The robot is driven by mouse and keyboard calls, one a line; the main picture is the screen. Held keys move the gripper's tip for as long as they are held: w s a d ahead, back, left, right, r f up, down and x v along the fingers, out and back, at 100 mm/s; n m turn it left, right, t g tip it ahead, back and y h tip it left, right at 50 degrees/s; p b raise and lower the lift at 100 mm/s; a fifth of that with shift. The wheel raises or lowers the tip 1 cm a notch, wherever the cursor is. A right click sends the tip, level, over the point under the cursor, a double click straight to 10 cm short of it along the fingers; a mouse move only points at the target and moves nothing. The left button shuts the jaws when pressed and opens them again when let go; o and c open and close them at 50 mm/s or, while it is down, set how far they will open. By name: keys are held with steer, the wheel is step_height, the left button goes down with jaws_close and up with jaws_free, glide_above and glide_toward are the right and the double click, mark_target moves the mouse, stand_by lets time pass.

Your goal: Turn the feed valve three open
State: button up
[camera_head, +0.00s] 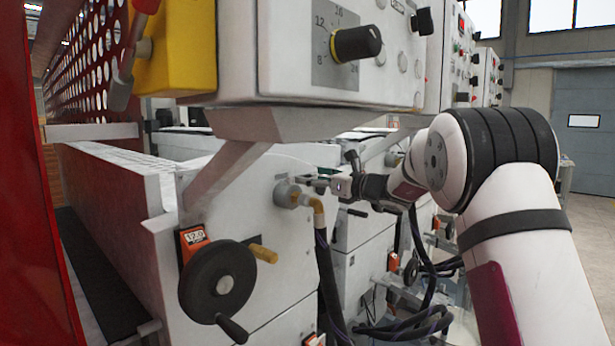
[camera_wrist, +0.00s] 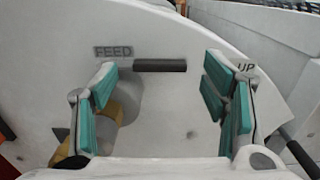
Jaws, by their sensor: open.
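A round grey fitting (camera_head: 287,194) with a brass elbow (camera_head: 318,207) and a dark hose sits on the white machine panel in the head view. My gripper (camera_head: 318,183) is beside its right side, close to the panel. In the wrist view my gripper (camera_wrist: 165,100) is open, with teal pads wide apart and nothing between them. A FEED label (camera_wrist: 113,52) and a short dark horizontal bar (camera_wrist: 160,66) show beyond the fingertips. The brass elbow (camera_wrist: 112,112) is partly hidden behind the left finger. I cannot tell whether the bar is the valve's handle or whether anything touches it.
A black handwheel (camera_head: 218,283) with a 12.0 counter (camera_head: 194,237) is at lower left. A control box (camera_head: 310,60) with a black knob overhangs the panel. Black hoses (camera_head: 400,325) hang below my arm. An UP label (camera_wrist: 245,67) is at right in the wrist view.

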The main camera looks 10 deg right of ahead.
steer(key=shift+x, duration=1.3)
steer(key=shift+c, duration=0.6)
jaws_close()
steer(key=shift+s+r+m+h, duration=0.2)
steer(key=shift+m+h, duration=0.1)
steer(key=shift+h, duration=0.1)
steer(key=shift+s+d+f+m+t+h, duration=0.1)
steer(key=shift+s+f+m+t+h, duration=0.1)
steer(key=shift+m+t+h, duration=0.4)
steer(key=shift+o, duration=0.6)
jaws_free()
